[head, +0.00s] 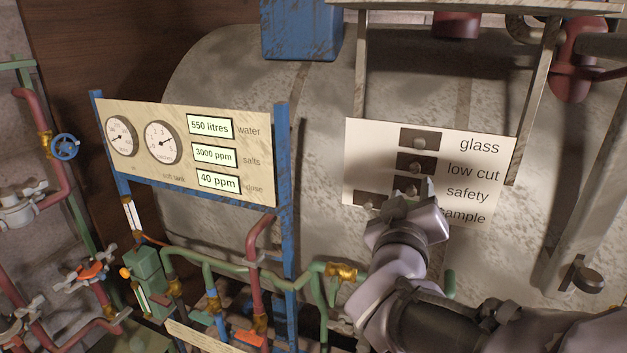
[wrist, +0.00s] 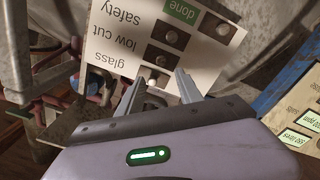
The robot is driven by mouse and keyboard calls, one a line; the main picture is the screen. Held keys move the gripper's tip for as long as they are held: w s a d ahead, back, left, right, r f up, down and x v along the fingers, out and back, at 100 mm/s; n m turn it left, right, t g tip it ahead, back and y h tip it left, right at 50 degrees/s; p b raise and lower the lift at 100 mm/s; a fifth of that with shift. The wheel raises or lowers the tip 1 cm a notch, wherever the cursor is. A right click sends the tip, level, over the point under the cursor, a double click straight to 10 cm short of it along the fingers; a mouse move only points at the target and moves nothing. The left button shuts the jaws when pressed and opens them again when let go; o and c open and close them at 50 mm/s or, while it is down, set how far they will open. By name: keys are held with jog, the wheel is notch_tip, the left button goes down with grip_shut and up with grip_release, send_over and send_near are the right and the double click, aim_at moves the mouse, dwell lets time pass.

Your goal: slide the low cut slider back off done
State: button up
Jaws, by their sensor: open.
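The cream label panel (head: 365,145) on the big tank carries sliders beside the words glass, low cut, safety and sample. The low cut slider (head: 415,167) is a dark plate with a round knob, in line with the glass slider (head: 420,142) above and the safety slider (head: 411,190) below; no green shows beside it. In the wrist view the panel is upside down, with the low cut slider (wrist: 161,59) beyond my fingertips. My gripper (head: 415,192) is open and empty in front of the panel's lower part, partly hiding the sample row. Contact cannot be told.
The sample slider (head: 368,204) sits further left; a green "done" field (wrist: 181,9) shows beside it in the wrist view. A gauge board (head: 150,165) on blue posts stands left. Pipes and valves (head: 340,272) lie below. A metal bracket (head: 533,110) stands right of the panel.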

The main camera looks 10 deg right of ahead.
jog(key=b+v, duration=0.3)
jog(key=v, duration=0.4)
jog(key=a+f+y+b, duration=0.4)
jog(key=a+f+y, duration=0.55)
jog(key=a, duration=0.25)
jog(key=s+a+f+m+g+y+b, duration=0.2)
jog(key=s+f+m+g, duration=0.2)
jog(key=s+f+g, duration=0.5)
jog(key=s+f, duration=0.5)
jog(key=shift+f+m+b, duration=0.2)
jog(key=shift+m+b, duration=0.2)
